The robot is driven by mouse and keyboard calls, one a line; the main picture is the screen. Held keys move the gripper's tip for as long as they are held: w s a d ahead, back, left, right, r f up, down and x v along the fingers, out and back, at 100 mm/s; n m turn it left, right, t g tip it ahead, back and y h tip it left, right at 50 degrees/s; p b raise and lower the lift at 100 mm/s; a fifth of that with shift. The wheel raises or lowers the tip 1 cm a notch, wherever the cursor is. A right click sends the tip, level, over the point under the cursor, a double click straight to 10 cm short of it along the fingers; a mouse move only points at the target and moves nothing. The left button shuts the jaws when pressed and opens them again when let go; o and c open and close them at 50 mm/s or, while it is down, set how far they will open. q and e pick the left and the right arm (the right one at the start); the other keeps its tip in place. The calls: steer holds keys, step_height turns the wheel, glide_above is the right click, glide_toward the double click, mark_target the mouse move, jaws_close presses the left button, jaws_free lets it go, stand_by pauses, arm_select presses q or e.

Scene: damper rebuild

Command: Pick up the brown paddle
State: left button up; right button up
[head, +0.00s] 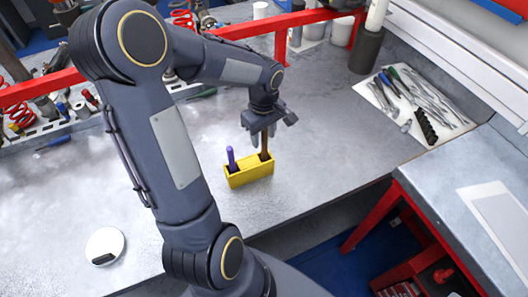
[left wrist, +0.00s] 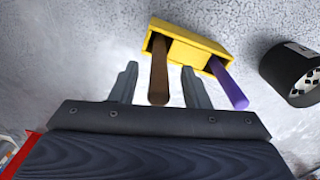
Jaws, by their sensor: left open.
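The brown paddle (left wrist: 159,75) stands in a yellow holder (head: 249,172), its handle sticking up out of the left slot in the left wrist view. In the head view the brown paddle (head: 265,142) is at the right end of the holder. A purple handle (head: 231,158) stands in the other slot; it also shows in the left wrist view (left wrist: 230,86). My left gripper (head: 262,140) is over the holder. In the left wrist view its fingers (left wrist: 158,84) are open, one on each side of the brown handle, with gaps visible. My right gripper is not in view.
A red rail (head: 281,47) with a post runs behind the holder. A tool mat (head: 416,104) with several tools lies at the right. A round white device (head: 105,246) sits at the front left. The bench around the holder is clear.

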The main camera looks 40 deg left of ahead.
mark_target(264, 151)
arm_select(q)
step_height(264, 151, down, 3)
steer(key=shift+r+b, duration=0.1)
steer(key=shift+b, duration=0.45)
steer(key=shift+c, duration=0.2)
jaws_close()
steer(key=shift+r, duration=0.15)
